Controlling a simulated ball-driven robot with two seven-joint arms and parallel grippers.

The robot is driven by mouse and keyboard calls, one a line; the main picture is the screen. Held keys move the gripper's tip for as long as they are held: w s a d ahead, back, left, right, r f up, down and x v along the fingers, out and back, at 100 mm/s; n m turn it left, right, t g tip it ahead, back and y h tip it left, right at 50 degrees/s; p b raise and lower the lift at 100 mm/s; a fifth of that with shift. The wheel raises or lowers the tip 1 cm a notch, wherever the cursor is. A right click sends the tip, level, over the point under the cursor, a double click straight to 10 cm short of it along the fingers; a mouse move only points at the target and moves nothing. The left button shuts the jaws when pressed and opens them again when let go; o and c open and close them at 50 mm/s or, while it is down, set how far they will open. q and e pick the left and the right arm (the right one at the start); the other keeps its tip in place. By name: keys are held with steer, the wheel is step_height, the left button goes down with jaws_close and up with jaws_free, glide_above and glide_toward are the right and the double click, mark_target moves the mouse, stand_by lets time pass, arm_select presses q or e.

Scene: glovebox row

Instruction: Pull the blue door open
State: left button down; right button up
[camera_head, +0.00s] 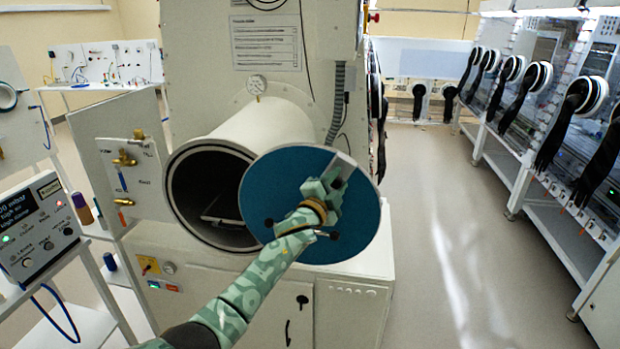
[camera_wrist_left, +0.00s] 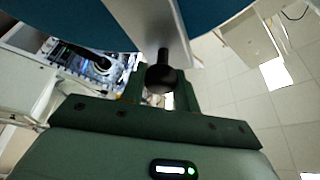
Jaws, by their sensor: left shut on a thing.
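The blue door (camera_head: 290,180) is a round disc in front of the white cylindrical chamber (camera_head: 240,135). It stands ajar: the dark opening (camera_head: 205,185) shows to its left, and the door covers the opening's right part. My left gripper (camera_head: 337,181) is at the door's upper right, by a grey bar (camera_head: 345,162) on its face. In the left wrist view, the gripper (camera_wrist_left: 160,92) is shut on a dark knob (camera_wrist_left: 160,75) at the end of that bar, with the blue door (camera_wrist_left: 85,22) behind. My right gripper is out of view.
A white cabinet (camera_head: 255,300) supports the chamber. A control box (camera_head: 40,225) stands at the left, beside a valve panel (camera_head: 130,175). Glovebox fronts with black gloves (camera_head: 560,130) line the right. The floor (camera_head: 440,230) between is clear.

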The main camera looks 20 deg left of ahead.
arm_select(q)
steer(key=w+d+f+m+g+b, duration=0.1)
steer(key=w+d+f+m+b, duration=0.1)
steer(key=d+f+b, duration=0.5)
steer(key=w+d+f+m+g+b, duration=0.1)
steer(key=w+d+f+m+b, duration=0.1)
steer(key=d+f+m+b, duration=0.2)
steer(key=d+f+b, duration=0.3)
steer(key=d+f, duration=0.2)
steer(key=shift+d+f, duration=0.35)
steer(key=shift+f, duration=0.05)
steer(key=c, duration=1.1)
jaws_free()
steer(key=shift+o, duration=0.2)
steer(key=shift+w+a+f, duration=0.1)
steer(key=shift+w, duration=0.05)
